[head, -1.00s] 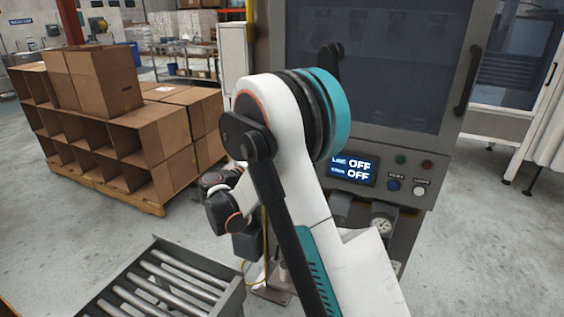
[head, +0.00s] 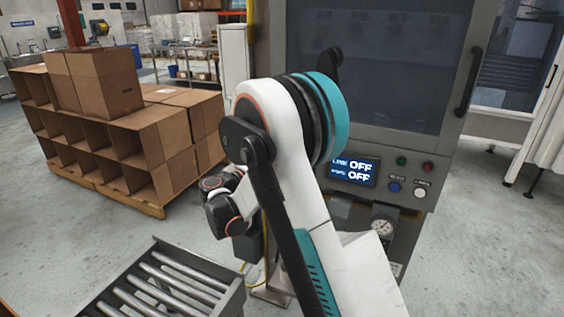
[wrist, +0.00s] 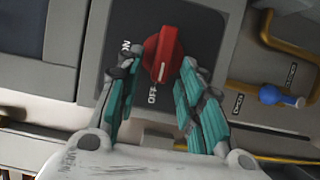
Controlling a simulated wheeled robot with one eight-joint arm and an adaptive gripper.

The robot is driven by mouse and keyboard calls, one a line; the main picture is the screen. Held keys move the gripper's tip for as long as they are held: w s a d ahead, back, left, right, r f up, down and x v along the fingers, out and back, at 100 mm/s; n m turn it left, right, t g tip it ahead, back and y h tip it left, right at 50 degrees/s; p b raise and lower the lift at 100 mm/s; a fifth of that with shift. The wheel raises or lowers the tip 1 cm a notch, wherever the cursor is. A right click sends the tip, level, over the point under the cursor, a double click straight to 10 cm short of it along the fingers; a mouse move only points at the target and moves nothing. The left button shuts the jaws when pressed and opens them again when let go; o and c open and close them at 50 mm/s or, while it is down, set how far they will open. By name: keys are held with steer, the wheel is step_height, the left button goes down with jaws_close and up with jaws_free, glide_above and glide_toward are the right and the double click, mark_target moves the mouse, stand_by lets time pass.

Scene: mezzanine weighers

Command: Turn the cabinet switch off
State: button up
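The cabinet switch is a red rotary knob (wrist: 162,54) on a dark plate with white ON and OFF lettering in the wrist view. The white line on the knob points down toward the OFF lettering. My gripper (wrist: 161,66) has its two teal-padded fingers spread on either side of the knob. The fingers look open, with the knob between their tips; any light contact is hard to tell. In the head view the grey cabinet (head: 440,150) has a lit display (head: 352,171) reading OFF on both lines. The knob and fingertips are hidden there behind my arm.
A blue valve handle (wrist: 270,94) on brass piping is right of the switch. In the head view a roller conveyor (head: 165,285) stands at lower left, and stacked cardboard boxes (head: 150,140) on a pallet are behind it. Open floor lies between them.

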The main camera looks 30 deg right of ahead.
steer(key=v, duration=1.2)
steer(key=s+d+r+y, duration=0.1)
steer(key=s+d+y, duration=0.1)
steer(key=s+y, duration=0.3)
steer(key=s+d+r+y, duration=0.1)
steer(key=s+r+y, duration=0.15)
steer(key=s, duration=0.45)
steer(key=s+a+f+m+t+y, duration=0.1)
steer(key=s+a+y, duration=0.3)
steer(key=s, duration=0.5)
steer(key=s+a+f+m+t+y, duration=0.1)
steer(key=s+a+f+m+y, duration=0.1)
steer(key=s+a+y, duration=0.3)
steer(key=shift+s+a+f+y, duration=0.3)
steer(key=shift+s+y, duration=0.15)
steer(key=shift+s, duration=1.55)
steer(key=shift+c, duration=0.2)
